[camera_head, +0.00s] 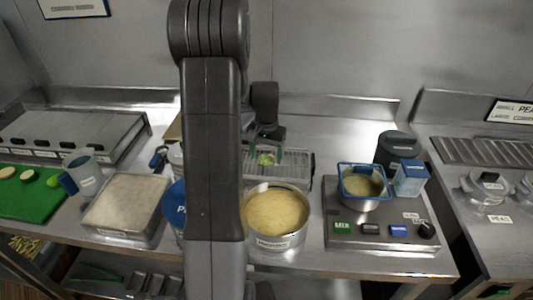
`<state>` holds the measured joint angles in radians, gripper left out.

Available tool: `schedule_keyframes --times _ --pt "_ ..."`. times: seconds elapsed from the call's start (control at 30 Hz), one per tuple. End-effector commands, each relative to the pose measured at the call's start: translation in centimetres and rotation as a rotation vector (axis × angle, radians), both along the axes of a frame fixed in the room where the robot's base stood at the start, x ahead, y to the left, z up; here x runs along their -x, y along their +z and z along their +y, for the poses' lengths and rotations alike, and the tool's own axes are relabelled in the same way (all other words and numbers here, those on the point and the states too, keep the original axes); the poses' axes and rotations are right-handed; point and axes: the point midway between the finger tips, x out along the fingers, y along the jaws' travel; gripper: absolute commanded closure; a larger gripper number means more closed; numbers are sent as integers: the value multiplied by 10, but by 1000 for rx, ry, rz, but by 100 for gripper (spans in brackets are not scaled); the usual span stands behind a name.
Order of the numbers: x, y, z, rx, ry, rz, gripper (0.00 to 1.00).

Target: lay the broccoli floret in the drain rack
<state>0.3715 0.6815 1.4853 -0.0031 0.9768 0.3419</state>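The broccoli floret (266,159) is a small light green piece in the middle of the view, directly below my gripper (267,149). The drain rack (298,166) is a shallow metal wire rack behind the large round pot. The floret appears over or in the left part of the rack; I cannot tell whether it touches the wires. My gripper is small and dark here, pointing down. Its fingers are too small to show whether they close on the floret. My arm hides the rack's left end.
A round pot of yellowish batter (276,212) stands in front of the rack. To the right, a blue-rimmed container (362,184) sits on a mixer base (380,236). A white-filled tray (123,207), a mug (84,174) and a green cutting board (30,197) lie left.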

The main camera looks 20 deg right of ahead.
Motion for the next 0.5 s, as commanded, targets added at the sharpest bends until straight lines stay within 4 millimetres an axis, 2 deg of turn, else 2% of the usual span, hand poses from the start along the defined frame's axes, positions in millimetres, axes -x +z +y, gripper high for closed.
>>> schedule_keyframes --times 0.27,0.37,0.5 --pt "0 2 0 1 0 -1 29" --pt "-1 11 0 2 0 -4 29" --pt "-1 37 0 2 0 -6 29"
